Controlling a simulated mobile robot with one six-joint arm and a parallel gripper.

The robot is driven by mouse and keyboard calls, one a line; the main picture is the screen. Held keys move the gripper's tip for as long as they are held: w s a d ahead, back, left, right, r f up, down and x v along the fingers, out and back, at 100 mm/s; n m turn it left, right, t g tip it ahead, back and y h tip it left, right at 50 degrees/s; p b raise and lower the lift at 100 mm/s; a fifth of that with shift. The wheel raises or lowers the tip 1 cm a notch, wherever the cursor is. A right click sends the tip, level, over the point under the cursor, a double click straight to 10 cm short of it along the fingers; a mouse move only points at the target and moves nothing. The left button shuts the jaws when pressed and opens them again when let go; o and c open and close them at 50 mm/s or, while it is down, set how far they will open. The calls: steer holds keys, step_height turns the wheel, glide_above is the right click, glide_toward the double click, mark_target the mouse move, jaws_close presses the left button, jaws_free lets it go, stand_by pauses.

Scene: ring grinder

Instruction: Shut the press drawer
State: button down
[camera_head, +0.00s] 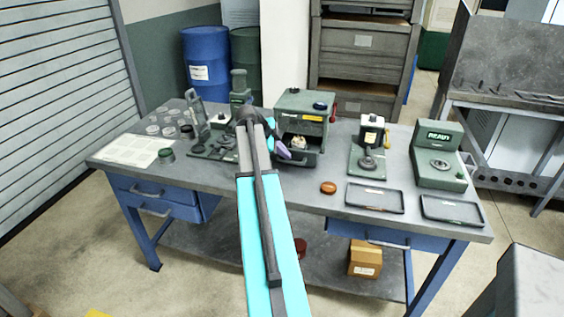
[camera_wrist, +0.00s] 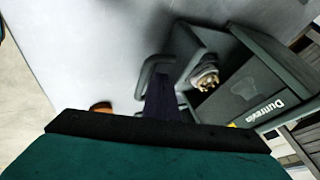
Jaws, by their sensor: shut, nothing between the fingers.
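The press (camera_head: 304,103) is a dark green box on the workbench, right of the middle. Its drawer (camera_head: 305,158) stands open at the front, with a small whitish and brass-coloured piece (camera_head: 298,142) inside. In the wrist view the press body (camera_wrist: 250,85) is at the right. The drawer's grey handle (camera_wrist: 147,80) sticks out to the left, and the piece (camera_wrist: 205,77) shows in the drawer. My gripper (camera_head: 282,150) is shut and empty at the drawer's front left. In the wrist view its dark fingers (camera_wrist: 161,98) overlap the handle; I cannot tell whether they touch it.
Grinding fixtures and small round parts crowd the bench's left side. An orange-brown disc (camera_head: 328,187) lies right of my arm.

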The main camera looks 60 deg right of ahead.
mark_target(295, 141)
steer(key=w+d+b, duration=0.1)
steer(key=d, duration=0.2)
steer(key=w+d+b, duration=0.1)
steer(key=d, duration=0.3)
steer(key=w+d+b, duration=0.1)
steer(key=d, duration=0.2)
steer(key=shift+w+d, duration=0.25)
steer(key=shift+d, duration=0.1)
steer(key=shift+w+d+b, duration=0.1)
steer(key=shift+d+b, duration=0.3)
steer(key=shift+d+r, duration=0.1)
steer(key=shift+d, duration=0.1)
steer(key=shift+r, duration=0.15)
steer(key=shift+w+a+r, duration=0.2)
steer(key=shift+a+r, duration=0.15)
steer(key=shift+r, duration=0.1)
steer(key=p+v, duration=0.2)
steer(key=v, duration=0.6)
steer(key=shift+a, duration=0.5)
steer(key=shift+r, duration=0.15)
